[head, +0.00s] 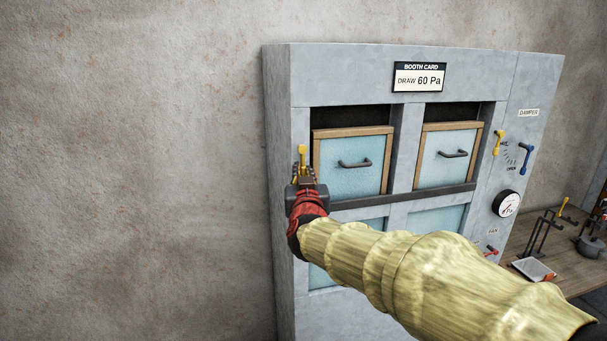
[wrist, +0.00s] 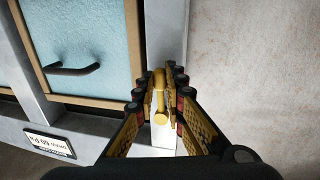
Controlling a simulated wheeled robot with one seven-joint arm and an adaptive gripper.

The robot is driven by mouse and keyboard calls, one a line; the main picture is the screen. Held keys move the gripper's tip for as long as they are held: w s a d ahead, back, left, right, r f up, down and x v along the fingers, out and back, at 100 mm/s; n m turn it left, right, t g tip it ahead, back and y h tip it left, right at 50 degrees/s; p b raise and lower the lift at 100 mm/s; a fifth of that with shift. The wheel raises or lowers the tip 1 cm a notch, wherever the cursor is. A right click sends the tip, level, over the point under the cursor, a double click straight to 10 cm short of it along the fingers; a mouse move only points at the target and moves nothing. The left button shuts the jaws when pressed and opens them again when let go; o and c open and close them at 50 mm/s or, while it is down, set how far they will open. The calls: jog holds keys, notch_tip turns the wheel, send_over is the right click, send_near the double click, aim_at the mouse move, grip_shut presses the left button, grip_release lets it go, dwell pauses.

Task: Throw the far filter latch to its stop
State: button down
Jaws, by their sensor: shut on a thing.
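A yellow filter latch (head: 302,153) stands upright at the left edge of the grey cabinet's front, beside the upper left filter (head: 350,168). My gripper (head: 303,175) reaches it from the front and is shut on it. In the wrist view the latch (wrist: 159,98) lies between the two fingers of my gripper (wrist: 158,85); the fingers hide part of its sides. A second yellow latch (head: 499,140) sits right of the upper right filter (head: 449,156), with nothing holding it. Both upper filters are pale blue panels with wooden frames and dark handles, and a dark gap shows above each.
The grey cabinet (head: 345,75) carries a booth card (head: 419,77) reading "DRAW 60 Pa". A blue damper lever (head: 524,156), a Pa gauge (head: 506,204) and a red fan lever (head: 491,251) are at right. A bench (head: 573,264) holds tools. Left of the cabinet is bare wall.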

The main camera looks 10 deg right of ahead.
jog(key=shift+d, duration=0.1)
dwell(0.6)
jog(key=d+n+b, duration=0.1)
jog(key=n+b, duration=0.1)
jog(key=n, duration=0.1)
jog(key=d+r+n+t+b, duration=0.1)
jog(key=n+b, duration=0.1)
jog(key=n, duration=0.1)
jog(key=d+n+b, duration=0.2)
jog(key=n, duration=0.1)
jog(key=shift+d+r+n+t+y, duration=0.1)
jog(key=shift+r+n+t+y, duration=0.1)
jog(key=shift+n+t+y, duration=0.15)
jog(key=n+b, duration=0.1)
jog(key=r+n+y+b, duration=0.1)
jog(key=n+b, duration=0.1)
jog(key=d+n+t+b, duration=0.1)
jog(key=n+b, duration=0.1)
jog(key=shift+d+r, duration=0.1)
jog(key=shift+r, duration=0.3)
jog(key=shift+d+r+n+y+b, duration=0.1)
jog(key=shift+r+n+y+b, duration=0.35)
jog(key=shift+n+b, duration=0.65)
jog(key=shift+d+r+n+y+b, duration=0.1)
jog(key=shift+r+n+y+b, duration=0.1)
jog(key=shift+r+n+b, duration=0.85)
jog(key=shift+f+n+p, duration=0.25)
jog(key=shift+n+p, duration=0.05)
jog(key=shift+n, duration=0.2)
